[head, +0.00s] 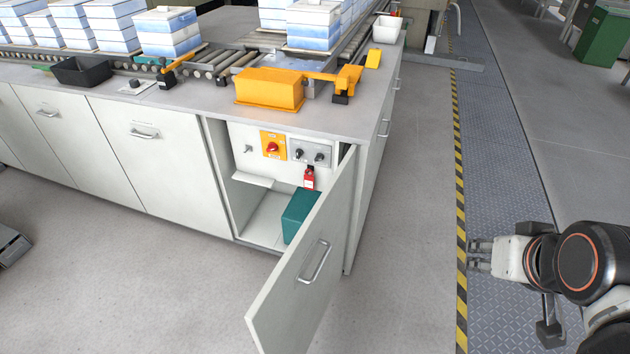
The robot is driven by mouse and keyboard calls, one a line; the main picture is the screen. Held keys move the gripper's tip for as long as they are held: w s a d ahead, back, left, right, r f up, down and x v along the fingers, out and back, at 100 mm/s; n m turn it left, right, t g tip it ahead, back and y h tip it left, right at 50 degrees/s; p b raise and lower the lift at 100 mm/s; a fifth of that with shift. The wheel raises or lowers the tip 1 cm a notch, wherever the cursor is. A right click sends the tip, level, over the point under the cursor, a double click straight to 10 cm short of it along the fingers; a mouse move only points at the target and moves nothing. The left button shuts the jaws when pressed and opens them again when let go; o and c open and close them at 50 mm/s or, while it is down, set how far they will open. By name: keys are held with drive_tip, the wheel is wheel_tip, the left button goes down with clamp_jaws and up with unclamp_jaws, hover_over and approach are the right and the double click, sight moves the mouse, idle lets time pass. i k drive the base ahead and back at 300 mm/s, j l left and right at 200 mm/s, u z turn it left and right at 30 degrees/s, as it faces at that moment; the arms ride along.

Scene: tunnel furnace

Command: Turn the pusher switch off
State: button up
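Inside the open cabinet, a grey switch plate (310,153) carries two dark rotary knobs. Left of it is a yellow plate with a red rotary switch (272,147), and further left a small grey toggle-like fitting (248,149). The labels are too small to read, so I cannot tell which one is the pusher switch or its setting. A red tag or padlock (309,178) hangs below the grey plate. My gripper (480,255) is at the right, over the floor's striped edge, far from the cabinet. Its fingers look apart and empty.
The cabinet door (305,275) stands open toward me, at the right of the opening. A teal box (299,214) sits on the cabinet floor. A yellow cover (270,89) and a black tray (82,71) are on the counter.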

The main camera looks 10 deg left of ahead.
sight(320, 156)
drive_tip(key=k+j+u, duration=0.1)
drive_tip(key=k+j, duration=0.65)
drive_tip(key=j, duration=0.45)
drive_tip(key=i+j, duration=0.15)
drive_tip(key=j, duration=0.3)
drive_tip(key=j+u, duration=0.1)
drive_tip(key=j, duration=0.4)
drive_tip(key=i+j, duration=0.15)
drive_tip(key=j, duration=0.3)
drive_tip(key=i+j+u, duration=0.1)
drive_tip(key=i+j, duration=0.35)
